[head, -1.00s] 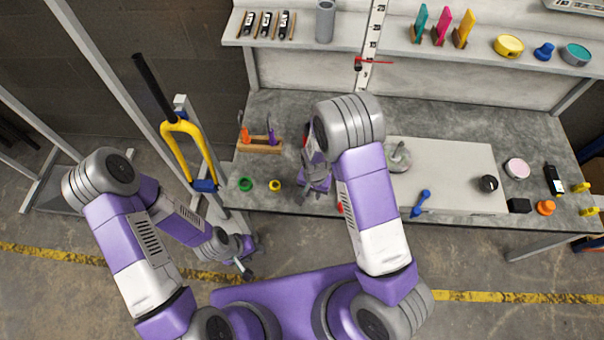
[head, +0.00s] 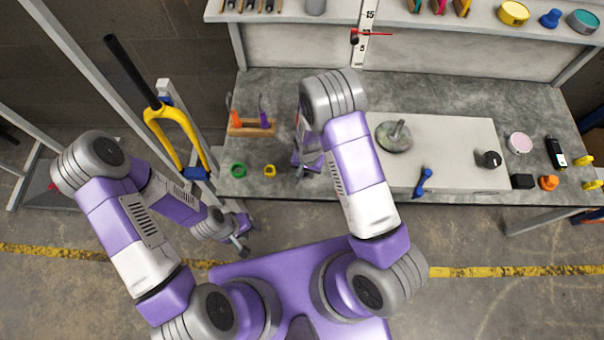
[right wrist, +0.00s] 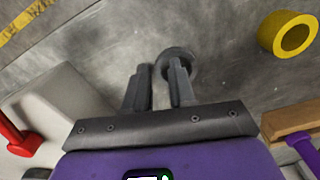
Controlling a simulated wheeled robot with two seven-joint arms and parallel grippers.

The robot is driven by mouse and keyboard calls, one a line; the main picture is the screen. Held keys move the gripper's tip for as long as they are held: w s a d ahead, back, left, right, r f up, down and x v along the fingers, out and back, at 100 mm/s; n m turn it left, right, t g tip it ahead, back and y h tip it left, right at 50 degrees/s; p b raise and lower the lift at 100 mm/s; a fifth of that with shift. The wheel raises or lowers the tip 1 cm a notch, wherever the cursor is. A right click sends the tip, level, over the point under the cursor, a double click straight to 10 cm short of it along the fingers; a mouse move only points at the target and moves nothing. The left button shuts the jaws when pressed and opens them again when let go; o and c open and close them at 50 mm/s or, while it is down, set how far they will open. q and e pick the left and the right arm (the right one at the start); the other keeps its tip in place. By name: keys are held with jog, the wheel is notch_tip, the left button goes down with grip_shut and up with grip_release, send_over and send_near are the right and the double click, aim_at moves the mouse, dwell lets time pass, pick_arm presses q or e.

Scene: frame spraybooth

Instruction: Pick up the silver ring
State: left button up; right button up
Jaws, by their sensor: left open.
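The silver ring (right wrist: 190,57) is a small grey ring on the grey tabletop in the right wrist view. It sits at the fingertips of my right gripper (right wrist: 161,70), mostly at the right finger, which covers part of it. The fingers are apart, and I cannot tell whether either touches the ring. In the head view my right gripper (head: 302,168) is low over the front of the table, and I cannot make out the silver ring there. My left gripper (head: 240,248) is open and empty in front of the table, away from the ring.
A yellow ring (head: 269,171) and a green ring (head: 238,170) lie left of my right gripper. A wooden holder (head: 250,129) stands behind them. A pale raised plate (head: 450,150) fills the right, with a blue tool (head: 423,181) at its front. A yellow fork (head: 180,130) stands left.

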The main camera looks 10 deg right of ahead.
aim_at(307, 174)
jog(key=shift+r, duration=0.1)
grip_shut()
notch_tip(307, 174, up, 10)
jog(key=p, duration=0.3)
jog(key=shift+p, duration=0.3)
